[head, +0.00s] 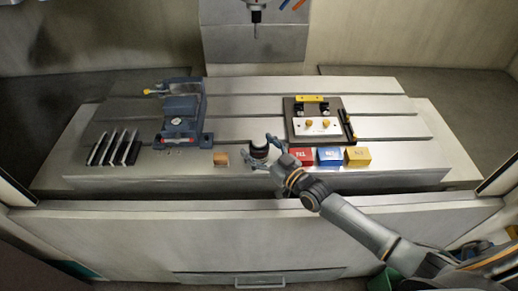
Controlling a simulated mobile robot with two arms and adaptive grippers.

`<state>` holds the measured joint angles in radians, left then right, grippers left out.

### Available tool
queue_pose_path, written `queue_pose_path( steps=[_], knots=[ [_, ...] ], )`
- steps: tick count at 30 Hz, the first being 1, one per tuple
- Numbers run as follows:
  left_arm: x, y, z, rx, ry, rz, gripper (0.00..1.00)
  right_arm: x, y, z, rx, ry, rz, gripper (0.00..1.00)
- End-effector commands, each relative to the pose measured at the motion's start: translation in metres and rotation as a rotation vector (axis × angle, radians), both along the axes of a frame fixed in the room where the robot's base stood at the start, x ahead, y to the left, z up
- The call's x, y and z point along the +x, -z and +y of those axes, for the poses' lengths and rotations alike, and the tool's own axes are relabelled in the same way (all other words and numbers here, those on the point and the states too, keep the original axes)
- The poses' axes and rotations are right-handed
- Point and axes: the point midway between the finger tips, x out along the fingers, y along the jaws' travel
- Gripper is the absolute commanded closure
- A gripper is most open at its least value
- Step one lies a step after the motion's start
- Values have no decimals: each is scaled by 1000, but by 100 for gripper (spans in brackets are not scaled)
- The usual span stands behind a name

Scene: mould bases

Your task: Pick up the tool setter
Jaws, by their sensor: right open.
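The tool setter appears to be the small dark cylinder (259,147) with a lighter base, standing upright near the front edge of the slotted machine table. My right gripper (260,155) reaches in from the lower right, its fingers open. One finger is to the right of the cylinder and the other is at its front left. I cannot tell whether they touch it. My left gripper is out of view.
Red (301,156), blue (330,157) and yellow (357,156) boxes stand right of the gripper. A small orange block (221,158) is left. A vise (181,121), upright dark plates (115,148) and a fixture plate (318,127) occupy the table. A spindle (256,14) hangs above.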

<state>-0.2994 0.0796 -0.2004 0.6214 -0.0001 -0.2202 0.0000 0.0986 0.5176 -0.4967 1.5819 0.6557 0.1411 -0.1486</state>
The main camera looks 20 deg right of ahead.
Motion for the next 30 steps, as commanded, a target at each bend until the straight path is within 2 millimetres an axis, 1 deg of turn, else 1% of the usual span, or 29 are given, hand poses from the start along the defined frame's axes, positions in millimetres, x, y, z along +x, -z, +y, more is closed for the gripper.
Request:
queue_pose_path(
  steps=[5,6,11,12,14,15,17,19,26,30],
  knots=[
    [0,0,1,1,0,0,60,0,0,0,0,0,1,20],
    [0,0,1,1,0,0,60,0,0,0,0,0,1,28],
    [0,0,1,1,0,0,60,0,0,0,0,0,1,60],
    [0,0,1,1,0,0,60,0,0,0,0,0,1,69],
    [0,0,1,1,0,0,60,0,0,0,0,0,1,81],
    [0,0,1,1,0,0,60,0,0,0,0,0,1,89],
    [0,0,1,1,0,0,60,0,0,0,0,0,1,100],
    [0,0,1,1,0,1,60,0,-3,0,2,1,-7,100],
    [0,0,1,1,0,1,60,0,-3,0,2,1,-7,100],
    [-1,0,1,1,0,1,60,1,-9,0,3,1,-6,100]
  ],
)
